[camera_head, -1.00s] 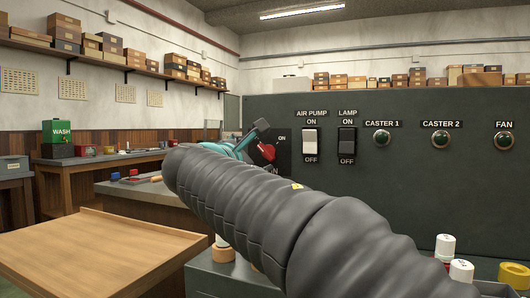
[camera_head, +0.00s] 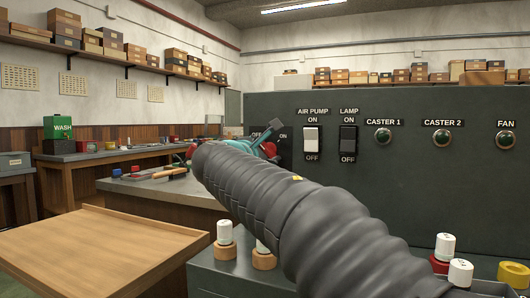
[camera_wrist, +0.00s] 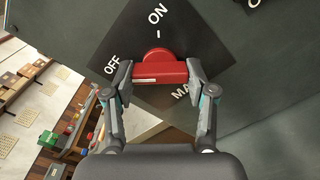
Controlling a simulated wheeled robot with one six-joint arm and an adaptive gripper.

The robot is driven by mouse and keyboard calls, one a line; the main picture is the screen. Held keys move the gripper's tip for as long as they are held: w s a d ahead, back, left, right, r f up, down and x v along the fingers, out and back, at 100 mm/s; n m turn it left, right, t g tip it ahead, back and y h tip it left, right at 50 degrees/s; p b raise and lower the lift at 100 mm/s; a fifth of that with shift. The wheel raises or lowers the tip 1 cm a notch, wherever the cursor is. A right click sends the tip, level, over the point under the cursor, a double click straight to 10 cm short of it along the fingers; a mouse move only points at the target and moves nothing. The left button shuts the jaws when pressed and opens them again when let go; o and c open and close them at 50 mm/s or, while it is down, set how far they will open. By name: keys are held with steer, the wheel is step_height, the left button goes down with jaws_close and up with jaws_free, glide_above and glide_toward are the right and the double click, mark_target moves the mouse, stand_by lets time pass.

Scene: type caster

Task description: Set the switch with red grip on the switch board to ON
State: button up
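The switch with the red grip (camera_wrist: 160,73) is on a dark diamond-shaped plate in the wrist view. The plate reads OFF at left, ON at the top and a partly hidden word starting MA below. The red bar lies across the picture, its white-marked end towards the OFF side. My gripper (camera_wrist: 160,76) has one finger at each end of the bar, and both pads appear to touch it. In the head view the red grip (camera_head: 268,150) shows small beside my gripper (camera_head: 262,143), and my arm hides part of the plate.
The switch board (camera_head: 430,200) also carries the AIR PUMP switch (camera_head: 311,140), LAMP switch (camera_head: 348,140) and CASTER 1, CASTER 2 and FAN buttons to the right. Below are white-capped pieces (camera_head: 224,232) on the green cabinet. A wooden table (camera_head: 90,250) stands at left.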

steer(key=shift+c, duration=1)
steer(key=shift+b, duration=0.3)
steer(key=m+b, duration=1)
steer(key=m, duration=0.7)
steer(key=shift+r+m, duration=0.1)
steer(key=shift+m, duration=0.3)
steer(key=o, duration=1.2)
steer(key=shift+c, duration=0.2)
